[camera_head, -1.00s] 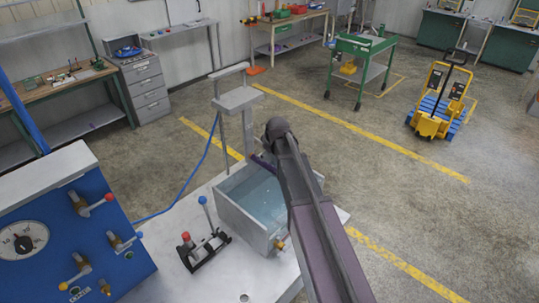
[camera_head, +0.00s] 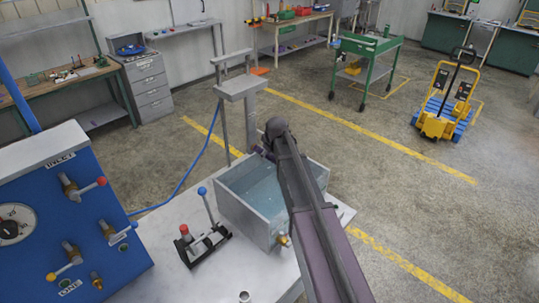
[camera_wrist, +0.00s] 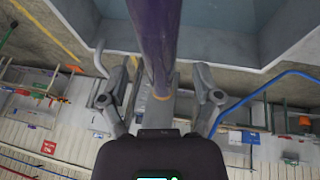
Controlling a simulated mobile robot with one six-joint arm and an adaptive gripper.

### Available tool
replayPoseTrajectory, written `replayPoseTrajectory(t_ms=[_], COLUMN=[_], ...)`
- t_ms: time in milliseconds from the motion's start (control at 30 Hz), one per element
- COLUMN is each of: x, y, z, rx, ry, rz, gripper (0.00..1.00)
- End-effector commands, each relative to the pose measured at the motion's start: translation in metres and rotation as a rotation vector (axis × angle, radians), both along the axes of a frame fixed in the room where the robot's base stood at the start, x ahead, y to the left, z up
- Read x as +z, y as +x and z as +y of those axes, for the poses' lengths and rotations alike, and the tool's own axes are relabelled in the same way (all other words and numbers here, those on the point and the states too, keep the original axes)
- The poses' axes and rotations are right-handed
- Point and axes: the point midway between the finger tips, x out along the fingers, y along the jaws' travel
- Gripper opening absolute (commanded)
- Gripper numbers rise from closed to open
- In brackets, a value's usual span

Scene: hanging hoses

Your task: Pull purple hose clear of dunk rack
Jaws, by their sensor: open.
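The purple hose (camera_wrist: 153,35) comes down from the top middle of the wrist view and runs between the two fingers of my gripper (camera_wrist: 160,97). The fingers stand apart on either side of it, with visible gaps, so the gripper is open and not clamped on it. An orange ring shows around its lower part. In the head view my arm hides most of the hose and the gripper. The grey dunk rack (camera_head: 241,88) stands upright with a flat top at the back of the water tank (camera_head: 240,208). The hose's contact with the rack cannot be made out.
The tank sits on a pale bench (camera_head: 185,280). A clamp with a blue-knobbed lever (camera_head: 203,240) stands left of it, and a blue valve panel (camera_head: 75,225) farther left. A blue hose (camera_head: 180,185) trails behind. Open floor lies to the right, with a yellow pallet truck (camera_head: 437,117).

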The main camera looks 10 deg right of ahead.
Motion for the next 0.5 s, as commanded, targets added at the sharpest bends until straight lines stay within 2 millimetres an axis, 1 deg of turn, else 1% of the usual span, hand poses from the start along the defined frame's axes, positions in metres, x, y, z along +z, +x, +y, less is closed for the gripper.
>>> replayPoseTrajectory(t_ms=[33, 133, 500], x=[-0.0063, -0.0103, -0.0136], y=[0.0021, 0.0043, 0.0063], z=[0.0004, 0.0008, 0.0015], rx=[0.0, 0.0, 0.0], ry=[0.0, 0.0, 0.0], rz=[0.0, 0.0, 0.0], gripper=[0.82, 0.82, 0.82])
